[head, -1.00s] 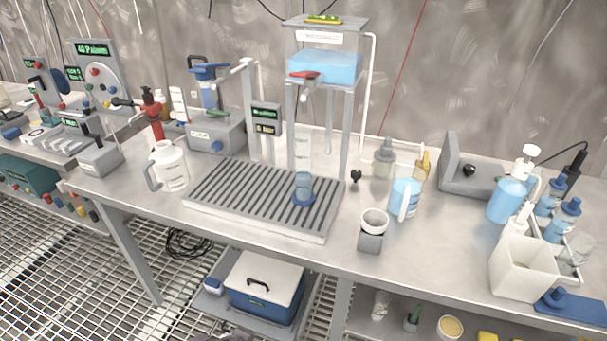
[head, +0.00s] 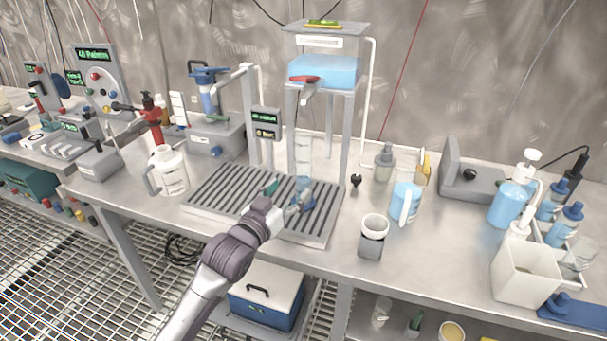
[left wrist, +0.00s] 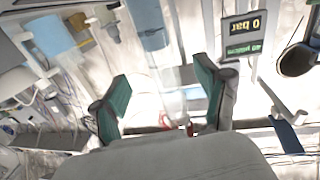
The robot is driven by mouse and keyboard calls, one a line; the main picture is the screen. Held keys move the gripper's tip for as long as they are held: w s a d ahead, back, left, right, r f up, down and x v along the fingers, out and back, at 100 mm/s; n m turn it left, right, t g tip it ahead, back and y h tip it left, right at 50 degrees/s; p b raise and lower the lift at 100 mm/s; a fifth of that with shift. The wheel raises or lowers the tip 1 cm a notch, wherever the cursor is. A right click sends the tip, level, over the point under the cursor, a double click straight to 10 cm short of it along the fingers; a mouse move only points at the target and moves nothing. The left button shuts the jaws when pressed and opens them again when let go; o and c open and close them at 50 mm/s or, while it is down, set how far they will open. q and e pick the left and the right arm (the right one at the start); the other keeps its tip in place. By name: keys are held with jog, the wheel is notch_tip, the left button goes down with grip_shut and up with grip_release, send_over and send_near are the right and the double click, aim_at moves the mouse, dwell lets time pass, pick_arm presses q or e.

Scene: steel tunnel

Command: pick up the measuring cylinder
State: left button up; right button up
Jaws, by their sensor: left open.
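The measuring cylinder (head: 304,150) stands upright on the grooved tray (head: 215,187). It is tall and clear, with blue liquid low down and a blue foot. My left gripper (head: 286,194) is open at the front of the cylinder's lower part and hides some of it. In the left wrist view, which is upside down, the cylinder (left wrist: 148,22) runs down the middle, with its clear part seen between the two spread teal-padded fingers (left wrist: 163,95). I cannot tell whether either finger touches it. My right gripper is not in view.
A frame with a blue tank (head: 325,71) rises behind the cylinder, and a post with a small display (head: 265,122) stands to its left. A white jug (head: 170,172) is left of the tray. A grey cup (head: 372,236) and a blue-filled beaker (head: 404,200) are to the right.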

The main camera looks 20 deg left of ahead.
aim_at(299, 167)
pick_arm(q)
jog(key=w, duration=0.3)
jog(key=w+d, duration=0.1)
jog(key=w, duration=0.3)
jog(key=shift+w+d, duration=0.2)
jog(key=shift+s, duration=0.1)
jog(key=shift+c, duration=0.3)
jog(key=c, duration=1.3)
jog(key=shift+o, duration=0.2)
jog(key=shift+r, duration=0.1)
jog(key=shift+r, duration=0.55)
notch_tip(299, 167, up, 2)
jog(key=shift+r, duration=0.2)
jog(key=s+a, duration=0.3)
jog(key=s, duration=1.4)
jog(key=shift+s+a, duration=0.2)
jog(key=shift+s, duration=0.15)
